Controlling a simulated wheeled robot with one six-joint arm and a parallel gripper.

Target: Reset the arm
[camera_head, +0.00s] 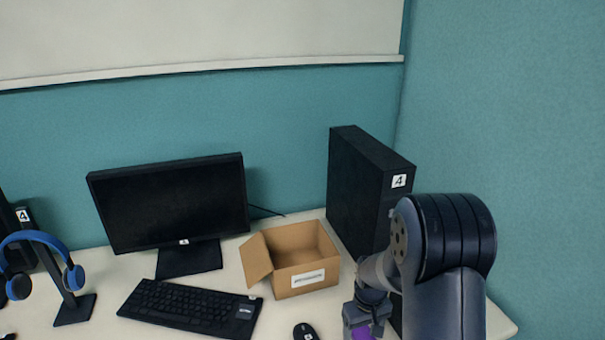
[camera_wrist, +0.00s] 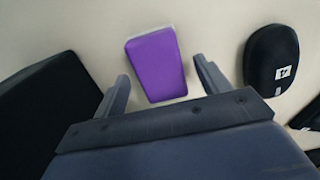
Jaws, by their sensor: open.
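My arm comes in at the lower right of the head view. My gripper (camera_wrist: 160,85) is open in the wrist view, with its two fingers spread apart. A purple block-like thing with a pale edge (camera_wrist: 156,64) lies on the desk, seen between and just beyond the fingers. I see no finger touching it. In the head view only a bit of purple (camera_head: 362,333) shows at the bottom edge beneath my gripper, and the fingertips are cut off there.
A black mouse (camera_head: 304,332) lies left of my gripper. An open cardboard box (camera_head: 307,279), keyboard (camera_head: 190,308), monitor (camera_head: 170,203) and headphones on a stand (camera_head: 72,308) are further left. A black computer tower (camera_head: 362,190) stands behind my arm. Teal partition walls (camera_head: 520,130) enclose the desk.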

